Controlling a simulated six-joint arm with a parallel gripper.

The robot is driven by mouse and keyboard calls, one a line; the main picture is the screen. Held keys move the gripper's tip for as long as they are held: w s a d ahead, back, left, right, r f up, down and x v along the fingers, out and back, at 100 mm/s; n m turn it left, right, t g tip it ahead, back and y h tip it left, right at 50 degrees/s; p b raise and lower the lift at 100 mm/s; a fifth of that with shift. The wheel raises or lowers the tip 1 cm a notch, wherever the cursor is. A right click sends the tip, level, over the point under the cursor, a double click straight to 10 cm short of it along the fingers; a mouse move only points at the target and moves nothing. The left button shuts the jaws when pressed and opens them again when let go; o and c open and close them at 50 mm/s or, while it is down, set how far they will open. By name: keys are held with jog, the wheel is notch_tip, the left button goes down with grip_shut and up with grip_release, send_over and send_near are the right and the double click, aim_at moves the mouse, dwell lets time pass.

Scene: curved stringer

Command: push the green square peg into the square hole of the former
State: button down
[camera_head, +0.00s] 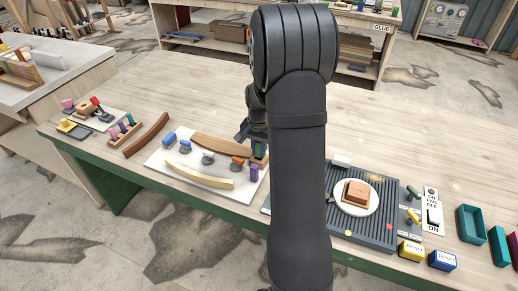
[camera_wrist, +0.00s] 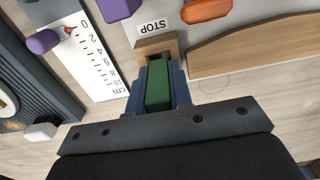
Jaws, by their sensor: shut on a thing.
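My gripper (camera_wrist: 158,80) is shut on the green square peg (camera_wrist: 158,92), with a blue finger on each side of it. The peg's far end points at a small tan wooden block (camera_wrist: 168,41), which looks like the former. A dark opening shows in the block's near side, close to the peg's tip. I cannot tell whether the tip is inside the opening or just short of it. In the head view my gripper (camera_head: 258,148) is at the right end of the white board, partly hidden by my arm, with a bit of green showing between the fingers.
A curved wooden strip (camera_wrist: 250,48) lies right of the block. An orange piece (camera_wrist: 206,10), a purple piece (camera_wrist: 116,9) and a ruler strip (camera_wrist: 95,62) are close by. The white board (camera_head: 165,172) holds several coloured pieces. A grey ribbed station (camera_head: 362,225) stands to the right.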

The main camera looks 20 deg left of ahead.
jog(key=shift+f, duration=0.45)
jog(key=c, duration=1.2)
grip_release()
notch_tip(320, 180, up, 17)
jog(key=shift+r, duration=0.2)
jog(key=shift+f, duration=0.1)
notch_tip(320, 180, down, 17)
jog(key=shift+f, duration=0.15)
jog(key=shift+r, duration=0.3)
